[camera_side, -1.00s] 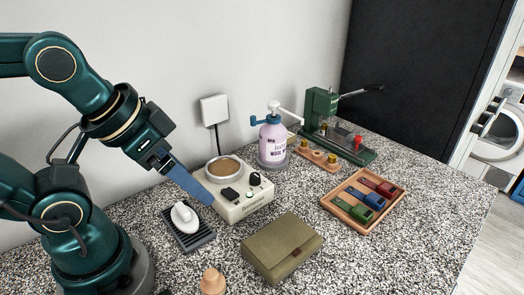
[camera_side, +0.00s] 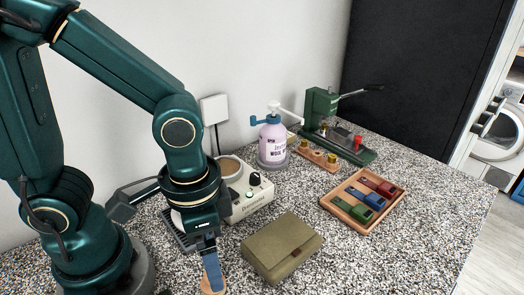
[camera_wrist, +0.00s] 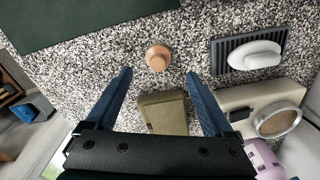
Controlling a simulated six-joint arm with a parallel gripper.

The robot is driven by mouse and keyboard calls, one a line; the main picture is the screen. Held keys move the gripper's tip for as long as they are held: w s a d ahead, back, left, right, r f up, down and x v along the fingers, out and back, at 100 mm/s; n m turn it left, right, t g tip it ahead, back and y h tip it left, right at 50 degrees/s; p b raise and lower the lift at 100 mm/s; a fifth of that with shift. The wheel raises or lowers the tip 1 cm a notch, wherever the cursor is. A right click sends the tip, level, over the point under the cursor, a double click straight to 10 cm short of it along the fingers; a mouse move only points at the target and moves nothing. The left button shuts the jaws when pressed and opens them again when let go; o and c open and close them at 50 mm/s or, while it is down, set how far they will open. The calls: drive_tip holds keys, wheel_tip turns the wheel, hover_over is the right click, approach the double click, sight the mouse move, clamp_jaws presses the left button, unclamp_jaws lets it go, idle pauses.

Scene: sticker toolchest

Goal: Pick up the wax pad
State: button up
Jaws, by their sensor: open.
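No label shows which thing is the wax pad; a small tan knob-topped piece (camera_wrist: 158,57) is the likeliest match. In the wrist view it stands just beyond my open gripper (camera_wrist: 158,74), centred between the two blue fingers and apart from both. In the side view my gripper (camera_side: 212,279) points down in front of it and hides most of it. Nothing is between the jaws. Their height above the counter is hard to judge.
An olive case (camera_side: 283,247) lies close to the right of my gripper. A ribbed dark tray with a white rounded piece (camera_wrist: 262,54), a cream heater (camera_side: 250,200), a pump bottle (camera_side: 272,143), a wooden tray (camera_side: 338,214) and a green press (camera_side: 320,104) stand farther back.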

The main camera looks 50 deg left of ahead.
drive_tip(key=shift+s+d+f, duration=0.1)
drive_tip(key=shift+s+f, duration=0.15)
drive_tip(key=shift+f, duration=2.45)
clamp_jaws()
drive_tip(key=shift+r, duration=0.15)
drive_tip(key=shift+r, duration=0.9)
wheel_tip(320, 180, up, 2)
drive_tip(key=shift+w+r, duration=0.1)
drive_tip(key=shift+r, duration=0.05)
drive_tip(key=w+a+r, duration=0.1)
drive_tip(key=a+r, duration=0.5)
drive_tip(key=a, duration=0.5)
drive_tip(key=shift+w+a+r, duration=0.25)
drive_tip(key=shift+a+r, duration=0.05)
